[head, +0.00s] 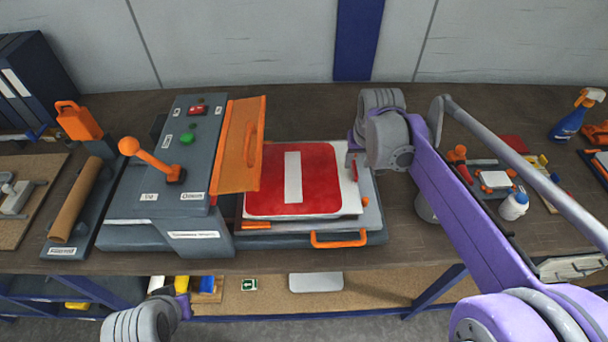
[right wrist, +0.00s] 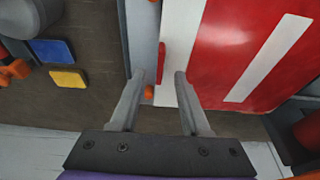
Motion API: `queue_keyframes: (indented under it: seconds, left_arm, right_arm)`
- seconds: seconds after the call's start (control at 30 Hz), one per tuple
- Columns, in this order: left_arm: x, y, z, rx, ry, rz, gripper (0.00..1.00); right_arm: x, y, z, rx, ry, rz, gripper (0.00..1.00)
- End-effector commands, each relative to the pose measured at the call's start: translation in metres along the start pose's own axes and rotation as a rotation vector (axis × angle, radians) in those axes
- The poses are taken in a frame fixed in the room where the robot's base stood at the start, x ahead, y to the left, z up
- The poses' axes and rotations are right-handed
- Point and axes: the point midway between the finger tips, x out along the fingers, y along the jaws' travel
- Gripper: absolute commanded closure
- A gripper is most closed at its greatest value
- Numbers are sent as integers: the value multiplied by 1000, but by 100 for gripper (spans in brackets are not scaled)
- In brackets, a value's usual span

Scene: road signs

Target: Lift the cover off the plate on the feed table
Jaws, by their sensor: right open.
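A red square with a white bar (head: 265,185) lies flat on the feed table (head: 375,222), with a pale border around it. It also shows in the right wrist view (right wrist: 235,55). I cannot tell the cover apart from the plate beneath. A small red tab (right wrist: 162,62) stands on the pale right-hand border. My right gripper (head: 354,164) points down over this border. In the right wrist view its open fingers (right wrist: 158,76) straddle the border strip and tab, holding nothing visible. My left wrist (head: 145,322) is low at the left, far from the plate; its fingers are hidden.
The grey machine (head: 165,170) with an orange lever and raised orange guard (head: 240,145) stands left of the plate. An orange handle (head: 338,240) is on the feed table's front. Tools and a white bottle (head: 513,206) lie to the right. A lower shelf (head: 385,284) runs below.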

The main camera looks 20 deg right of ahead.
Motion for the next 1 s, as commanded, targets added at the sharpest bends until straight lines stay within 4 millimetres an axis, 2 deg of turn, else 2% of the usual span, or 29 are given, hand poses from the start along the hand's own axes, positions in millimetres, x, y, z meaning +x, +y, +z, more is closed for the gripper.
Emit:
queue_keyframes:
  seconds: [0.1, 0.2, 0.43, 0.47, 0.7, 1.0]
  left_arm:
    - [0, 0, 0, 0, 0, 0, 100]
    - [1, 0, 1, 0, -1, 0, 100]
    - [0, 0, 1, 0, -1, 0, 100]
    - [0, 0, 1, 0, -1, 0, 100]
    - [0, 0, 1, 0, -1, 0, 100]
    - [0, 0, 1, 0, -1, 0, 100]
  right_arm:
    - [17, 0, 0, 0, 0, 0, 54]
    - [25, 0, 1, 0, 0, 0, 54]
    - [26, 0, 1, 0, 0, 0, 54]
    - [26, 0, 1, 0, 0, 0, 56]
    - [26, 0, 1, 0, 0, 0, 99]
    - [26, 0, 1, 0, 0, 0, 100]
